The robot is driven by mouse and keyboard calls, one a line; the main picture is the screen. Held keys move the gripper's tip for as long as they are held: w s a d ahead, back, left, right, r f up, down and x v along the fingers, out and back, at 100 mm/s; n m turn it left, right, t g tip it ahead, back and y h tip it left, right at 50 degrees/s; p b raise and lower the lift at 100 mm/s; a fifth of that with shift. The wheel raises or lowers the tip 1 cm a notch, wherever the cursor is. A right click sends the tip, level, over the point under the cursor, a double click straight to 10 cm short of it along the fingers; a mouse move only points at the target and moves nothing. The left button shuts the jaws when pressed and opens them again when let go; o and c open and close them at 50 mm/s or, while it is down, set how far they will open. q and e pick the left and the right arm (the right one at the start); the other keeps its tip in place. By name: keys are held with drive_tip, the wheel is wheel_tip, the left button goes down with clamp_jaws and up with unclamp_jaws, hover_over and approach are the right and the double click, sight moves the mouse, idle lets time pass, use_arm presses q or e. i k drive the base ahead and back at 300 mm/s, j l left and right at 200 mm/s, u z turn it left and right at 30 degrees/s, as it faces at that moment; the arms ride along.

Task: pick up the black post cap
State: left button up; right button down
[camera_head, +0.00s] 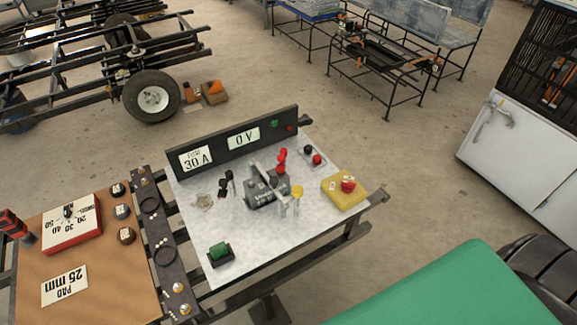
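A small black round cap (308,149), likely the black post cap, sits at the right rear of the grey metal bench top (250,245). A similar red cap (317,160) is right beside it, to its front right. Both appear to be on a small light plate, but are too small to tell how they are seated. Neither of my grippers shows in this view.
A dark panel (242,140) reading "30 A" and "0 V" stands along the bench's rear. A grey block with a red part (267,190) stands mid-bench. A yellow block (343,194) is at the right. The bench's front middle is clear.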

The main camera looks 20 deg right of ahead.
sight(308, 149)
drive_tip(key=i+l+u, duration=0.15)
drive_tip(key=l, duration=0.95)
drive_tip(key=l+u, duration=0.2)
drive_tip(key=l, duration=0.85)
drive_tip(key=l+u, duration=0.15)
drive_tip(key=l, duration=0.95)
drive_tip(key=k+l+u, duration=0.15)
drive_tip(key=l, duration=0.95)
